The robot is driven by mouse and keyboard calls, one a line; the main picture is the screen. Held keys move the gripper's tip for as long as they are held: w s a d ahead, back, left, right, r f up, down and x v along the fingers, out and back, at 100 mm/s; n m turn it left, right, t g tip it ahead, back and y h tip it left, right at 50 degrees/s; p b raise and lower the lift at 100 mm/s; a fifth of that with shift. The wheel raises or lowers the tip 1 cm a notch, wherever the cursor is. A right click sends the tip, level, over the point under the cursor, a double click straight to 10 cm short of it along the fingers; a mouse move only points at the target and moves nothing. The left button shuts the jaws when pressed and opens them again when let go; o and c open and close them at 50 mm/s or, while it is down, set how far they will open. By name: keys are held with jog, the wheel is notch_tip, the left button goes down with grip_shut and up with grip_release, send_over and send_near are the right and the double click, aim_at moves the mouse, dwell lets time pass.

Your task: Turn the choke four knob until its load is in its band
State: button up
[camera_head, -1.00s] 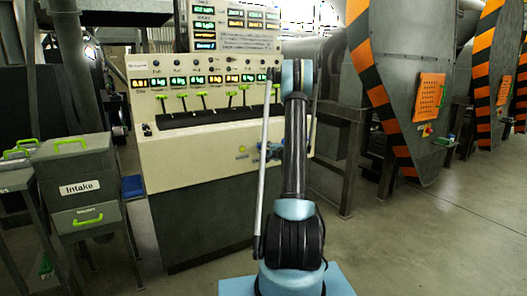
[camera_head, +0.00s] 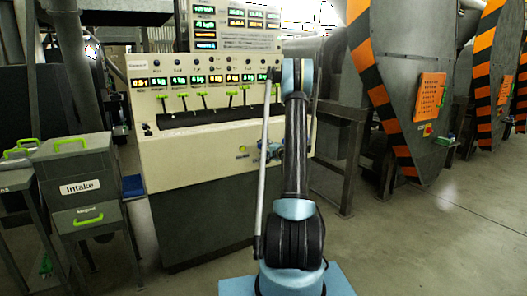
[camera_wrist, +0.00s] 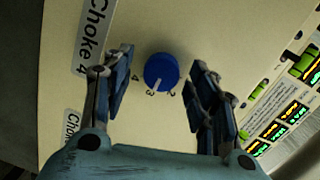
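The choke four knob (camera_wrist: 161,71) is a round blue knob with a white pointer mark on the cream panel in the wrist view. Its mark points near the printed 3, with 4 to the left and 2 to the right. A grey "Choke 4" label (camera_wrist: 96,36) is beside it. My gripper (camera_wrist: 160,78) is open, with one finger on each side of the knob and visible gaps to it. In the head view my gripper (camera_head: 272,151) is small at the panel's lower front, partly hidden by my arm. The knob cannot be made out there.
The console has a row of readouts (camera_head: 205,80), green-handled levers (camera_head: 203,97) and a upper display board (camera_head: 236,25). The readout digits are too small to read surely. A yellow-green button (camera_head: 242,149) is left of my gripper. An Intake bin (camera_head: 76,162) stands at left.

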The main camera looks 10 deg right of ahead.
jog(key=f+v, duration=0.1)
jog(key=v, duration=1.1)
jog(key=shift+r, duration=0.4)
jog(key=s+a+r+n+g, duration=0.3)
jog(key=s+a+g, duration=0.1)
jog(key=s+a, duration=0.55)
jog(key=s+a+r+n+g, duration=0.35)
jog(key=s+a, duration=0.45)
jog(key=s, duration=0.3)
jog(key=s+d+f+n+g+h, duration=0.1)
jog(key=s+f+g+h, duration=0.1)
jog(key=s, duration=0.8)
jog(key=s+d+f+n+g+h, duration=0.1)
jog(key=s+f+n+g+h, duration=0.1)
jog(key=s, duration=0.9)
jog(key=s+d+f+n+g+h, duration=0.1)
jog(key=s+f, duration=0.3)
jog(key=s, duration=0.7)
jog(key=shift+s+d+f+n+g+h, duration=0.15)
jog(key=shift+s+f+n+g+h, duration=0.25)
jog(key=shift+h, duration=0.4)
